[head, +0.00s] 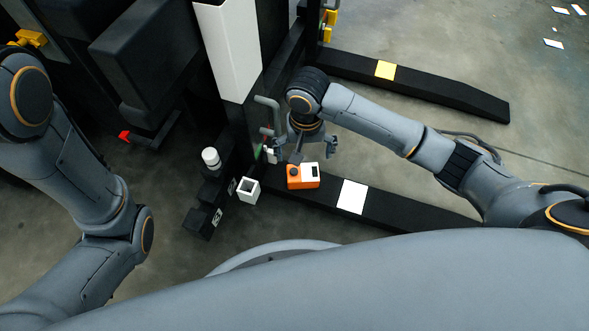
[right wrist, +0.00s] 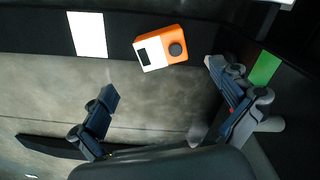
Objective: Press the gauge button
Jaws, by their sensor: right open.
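The gauge (head: 309,176) is a small orange box with a white face and a dark display window. It rests on a black beam near the middle of the head view. Its button (head: 293,170) is a dark round knob at the gauge's left end. My right gripper (head: 311,153) is open and empty, just beyond the gauge in the head view. In the right wrist view, the gauge (right wrist: 182,33) and button (right wrist: 176,49) show above the space between the spread fingers (right wrist: 168,108). No finger visibly touches the button there. My left gripper is out of frame.
A white square open box (head: 248,190) and a white-capped cylinder (head: 211,158) stand left of the gauge. A grey bent handle (head: 268,105) and a tall white panel (head: 232,60) rise behind. A white plate (head: 352,196) lies on the beam to the right.

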